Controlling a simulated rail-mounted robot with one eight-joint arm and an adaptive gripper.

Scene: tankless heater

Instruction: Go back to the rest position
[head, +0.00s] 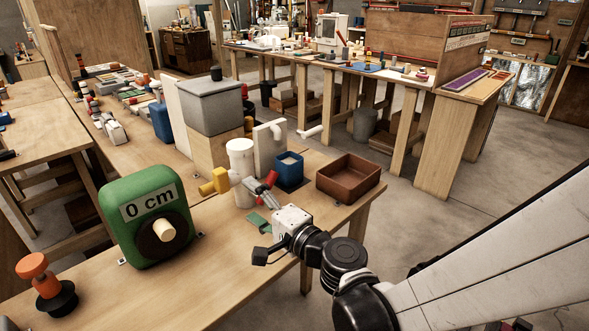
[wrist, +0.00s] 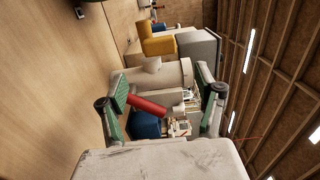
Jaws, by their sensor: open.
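My gripper (head: 258,202) is open, low over the workbench near the front of a white upright cylinder (head: 240,160) with a yellow valve part (head: 214,183) on its left side. In the wrist view the two green-padded fingers of my gripper (wrist: 163,88) stand wide apart. A red handle (wrist: 148,105) shows between them, nearer the left finger, and does not look clamped. The red handle also shows in the head view (head: 270,179) beside the white cylinder. The white cylinder (wrist: 160,76) lies beyond the fingers in the wrist view, with the yellow part (wrist: 158,42) behind.
A green "0 cm" block (head: 150,215) and an orange-knobbed part (head: 38,275) stand to the left. A blue open box (head: 289,177) and a brown tray (head: 349,172) stand to the right. A grey-topped box (head: 209,105) stands behind. The bench front is clear.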

